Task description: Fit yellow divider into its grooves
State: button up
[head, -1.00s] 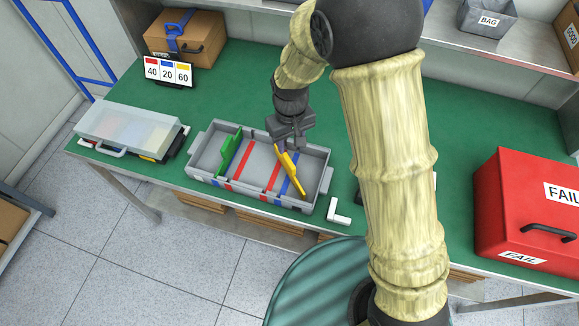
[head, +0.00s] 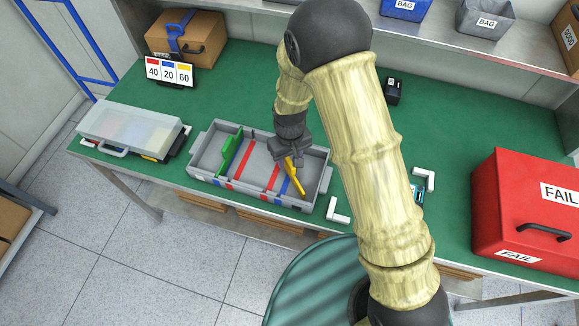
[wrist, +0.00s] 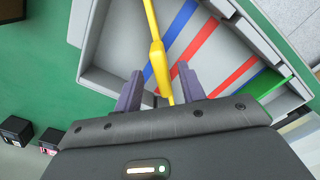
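The grey tray (head: 321,182) stands on the green bench, with red and blue stripes across its inside. The yellow divider (head: 295,176) is in the tray's right part, lying askew to the stripes. In the wrist view the yellow divider (wrist: 157,48) runs between my two fingers and slants across the line of a blue stripe (wrist: 177,28). My gripper (wrist: 160,90) is open, with a gap on each side of the divider. In the head view my gripper (head: 290,156) is low over the tray and hides the divider's far end. The green divider (head: 231,153) stands across the tray's left part.
A lidded clear case (head: 130,127) lies left of the tray. A sign (head: 169,72) reading 40, 20, 60 stands behind. A white angle piece (head: 338,211) lies by the tray's right front corner. A red FAIL box (head: 524,210) stands at right.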

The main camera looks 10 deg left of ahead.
jog(key=shift+s+a+f+p, duration=0.1)
jog(key=shift+f+p, duration=0.3)
jog(key=shift+f, duration=1.5)
grip_shut()
